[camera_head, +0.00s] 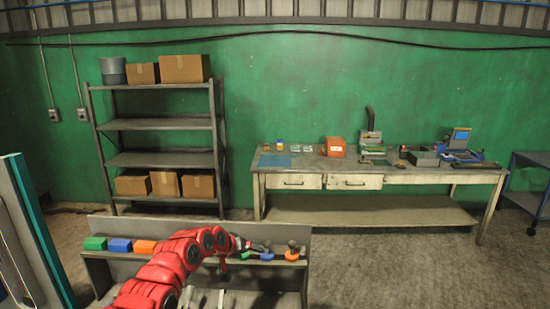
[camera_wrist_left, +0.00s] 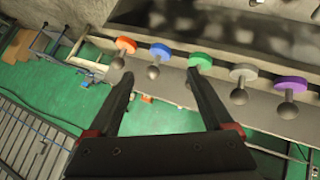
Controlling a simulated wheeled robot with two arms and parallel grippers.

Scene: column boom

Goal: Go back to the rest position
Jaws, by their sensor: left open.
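My left arm, red, reaches in from below in the head view. Its left gripper (camera_head: 258,246) is over the upper ledge of a grey stand (camera_head: 190,259), near a row of knobbed discs. The wrist view shows an orange disc (camera_wrist_left: 125,44), a blue disc (camera_wrist_left: 160,50), a green disc (camera_wrist_left: 200,60), a grey disc (camera_wrist_left: 243,73) and a purple disc (camera_wrist_left: 291,83). My right gripper is not in view.
Behind are a shelf rack (camera_head: 160,125) with boxes and a workbench (camera_head: 400,177) with tools. Floor to the right (camera_head: 400,270) is clear.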

